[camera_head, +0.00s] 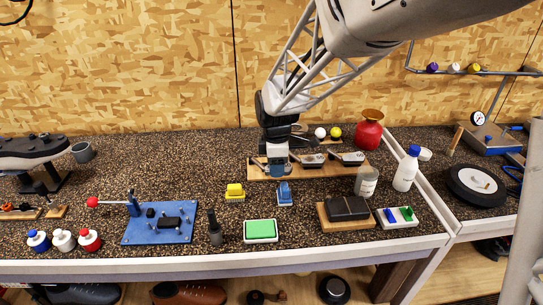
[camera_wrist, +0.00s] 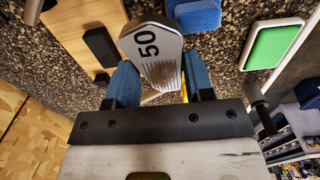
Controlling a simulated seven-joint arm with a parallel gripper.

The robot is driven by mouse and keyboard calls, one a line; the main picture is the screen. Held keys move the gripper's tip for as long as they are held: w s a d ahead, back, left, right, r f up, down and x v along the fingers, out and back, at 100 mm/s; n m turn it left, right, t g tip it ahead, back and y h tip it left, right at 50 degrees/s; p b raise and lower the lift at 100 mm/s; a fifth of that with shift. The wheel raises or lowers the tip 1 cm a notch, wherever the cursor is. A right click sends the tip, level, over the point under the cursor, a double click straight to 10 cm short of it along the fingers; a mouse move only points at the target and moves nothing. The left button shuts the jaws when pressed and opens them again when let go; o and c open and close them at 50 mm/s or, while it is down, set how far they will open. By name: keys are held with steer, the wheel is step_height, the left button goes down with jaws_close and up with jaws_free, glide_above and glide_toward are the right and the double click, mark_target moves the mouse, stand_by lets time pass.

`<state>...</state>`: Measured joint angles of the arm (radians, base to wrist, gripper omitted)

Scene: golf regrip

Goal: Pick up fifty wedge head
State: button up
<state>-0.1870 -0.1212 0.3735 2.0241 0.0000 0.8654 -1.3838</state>
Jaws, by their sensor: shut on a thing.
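The fifty wedge head (camera_wrist: 152,42) is silver with a black "50" and a grooved face. In the wrist view it sits between the two blue fingers of my gripper (camera_wrist: 159,78), which is shut on it. In the head view my gripper (camera_head: 277,167) is low over the left part of the wooden board (camera_head: 335,169); there the held head is mostly hidden by the gripper. Two other silver club heads, one (camera_head: 312,160) nearer and one (camera_head: 350,157) farther right, rest on the board. I cannot tell whether the held head touches the board.
A blue block (camera_head: 284,194) and a yellow block (camera_head: 234,191) stand in front of the board. A green pad (camera_head: 260,230) lies nearer the front edge. A can (camera_head: 366,181), a white bottle (camera_head: 406,170) and a red vessel (camera_head: 368,133) stand to the right.

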steer(key=s+d, duration=0.1)
steer(key=s, duration=0.6)
steer(key=shift+s+d+r, duration=0.2)
steer(key=shift+s+r, duration=0.1)
steer(key=shift+r, duration=0.05)
stand_by(0.5)
steer(key=w+d+r+m, duration=0.1)
steer(key=w+d+m, duration=0.2)
steer(key=w+m, duration=0.3)
steer(key=w+d+r+m, duration=0.2)
steer(key=w+m, duration=0.4)
steer(key=w, duration=1.1)
steer(key=w+d+r+m, duration=0.2)
steer(key=w+d+m, duration=0.2)
steer(key=w, duration=0.7)
steer(key=shift+w+d+m, duration=0.15)
steer(key=shift+d+m, duration=0.2)
steer(key=shift+m, duration=0.65)
